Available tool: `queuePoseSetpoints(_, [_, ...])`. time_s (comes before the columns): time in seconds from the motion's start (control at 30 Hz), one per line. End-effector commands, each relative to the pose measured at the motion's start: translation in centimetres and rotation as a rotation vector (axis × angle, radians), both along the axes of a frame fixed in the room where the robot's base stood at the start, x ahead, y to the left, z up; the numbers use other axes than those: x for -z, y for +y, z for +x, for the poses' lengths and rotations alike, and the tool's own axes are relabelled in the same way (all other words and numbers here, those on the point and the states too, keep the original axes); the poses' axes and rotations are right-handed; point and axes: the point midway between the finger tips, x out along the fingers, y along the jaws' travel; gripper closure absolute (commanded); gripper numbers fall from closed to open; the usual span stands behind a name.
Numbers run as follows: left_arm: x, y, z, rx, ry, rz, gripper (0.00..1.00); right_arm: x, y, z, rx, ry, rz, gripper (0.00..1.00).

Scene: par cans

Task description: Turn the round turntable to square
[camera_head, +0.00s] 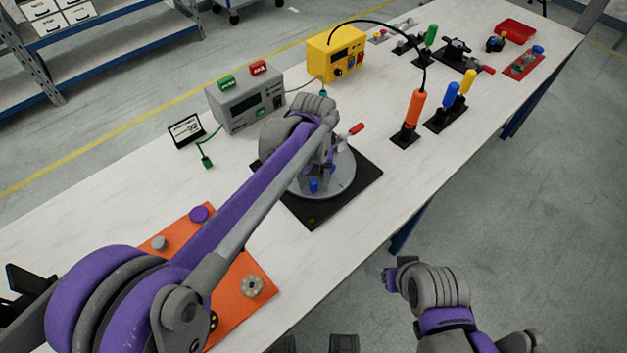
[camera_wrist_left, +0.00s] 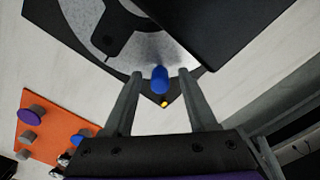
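The round grey turntable (camera_head: 342,184) sits on a square black base (camera_head: 352,202), partly hidden behind my left wrist. A blue peg (camera_head: 313,186) stands near its front edge, and a red-tipped handle (camera_head: 356,129) shows at its far side. In the left wrist view, the disc (camera_wrist_left: 160,50) is at the top and a blue peg (camera_wrist_left: 160,82) lies between the two fingers of my left gripper (camera_wrist_left: 160,72). The fingers are apart, with a gap on each side of the peg. My right gripper (camera_head: 390,277) is off the table's front edge; its fingers are unclear.
A grey box with green and red labels (camera_head: 245,100) and a small display (camera_head: 187,131) stand behind. An orange board (camera_head: 235,285) lies at the left. Bare table lies around the base.

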Motion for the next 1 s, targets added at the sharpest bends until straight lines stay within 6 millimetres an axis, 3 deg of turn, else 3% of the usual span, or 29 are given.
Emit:
queuePoseSetpoints(0.33, [-0.8, 0.0, 0.0, 0.0, 0.001, 0.0, 0.43, -0.1, 0.0, 0.0, 0.0, 0.0, 0.0, 0.31])
queuePoseSetpoints(0.8, [-9.3, 0.0, 0.0, 0.0, 0.0, 0.0, 0.43, -1.1, 0.0, 0.1, 0.0, -0.004, 0.0, 0.31])
queuePoseSetpoints(1.0, [-10.7, 0.0, 0.0, 0.0, 0.0, 0.0, 0.43, -1.2, 0.0, 0.1, 0.0, -0.004, 0.0, 0.31])
